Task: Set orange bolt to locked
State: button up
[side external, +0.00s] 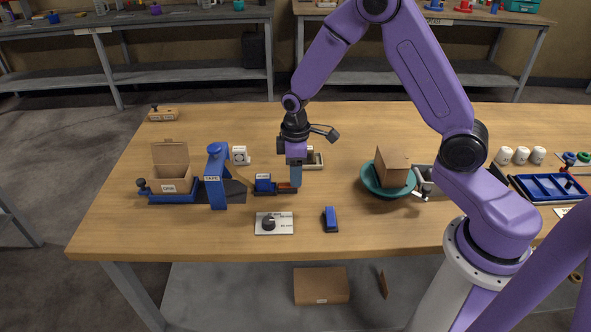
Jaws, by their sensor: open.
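A small low fixture on the wooden table, left of centre, has a dark base, a blue block (263,182) and an orange-brown piece (284,186) at its right side, which looks like the orange bolt. My gripper (295,185) points straight down at the right end of this piece, with its fingertips close to it. It is open. The fingers partly cover the bolt's right end, and I cannot tell whether they touch it. The bolt's exact position in its fixture is too small to tell.
Close behind my gripper is a cream fixture (315,160). In front lie a white dial plate (283,226) and a blue switch (331,219). Left stand a blue taped post (216,178) and an open cardboard box (171,165). Right is a green bowl (372,183) holding a brown box.

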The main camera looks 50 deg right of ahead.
aim_at(287, 185)
jog(key=shift+c, duration=0.3)
grip_shut()
jog(key=shift+w+a, duration=0.8)
jog(key=shift+w, duration=0.05)
jog(key=shift+o, duration=0.3)
grip_release()
jog(key=shift+r, duration=0.1)
notch_tip(287, 185, up, 17)
jog(key=shift+r, duration=0.15)
jog(key=shift+s, duration=0.15)
